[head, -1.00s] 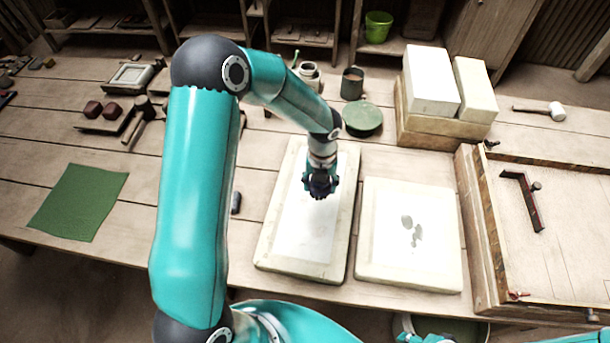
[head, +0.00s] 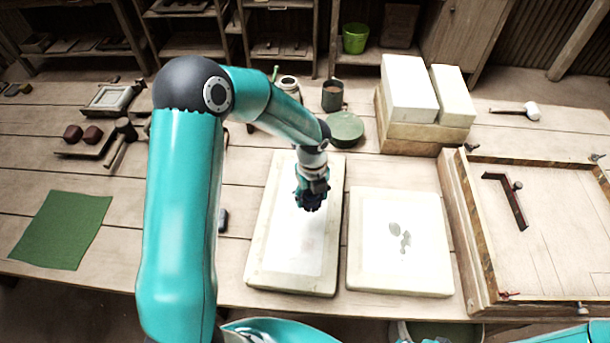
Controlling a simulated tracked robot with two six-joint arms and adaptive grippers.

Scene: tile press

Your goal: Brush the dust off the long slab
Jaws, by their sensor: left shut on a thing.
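The long slab (head: 262,258) is a pale, tall rectangle with a cream border and a whiter middle, lying on the table in front of me. My left gripper (head: 312,203) is over the upper right part of it, pointing down. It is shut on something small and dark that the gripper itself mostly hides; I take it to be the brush. I cannot tell whether it touches the slab. Dust on the slab is too faint to make out clearly. My right gripper is not in view; only a bit of teal shows at the lower right.
A squarer slab (head: 432,275) with grey-green spots lies close on the right. A wooden frame (head: 463,235) with a dark red angle piece (head: 506,200) stands further right. White blocks (head: 409,88), a green round lid (head: 345,128) and a dark cup (head: 332,97) stand behind. A green cloth (head: 60,230) lies left.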

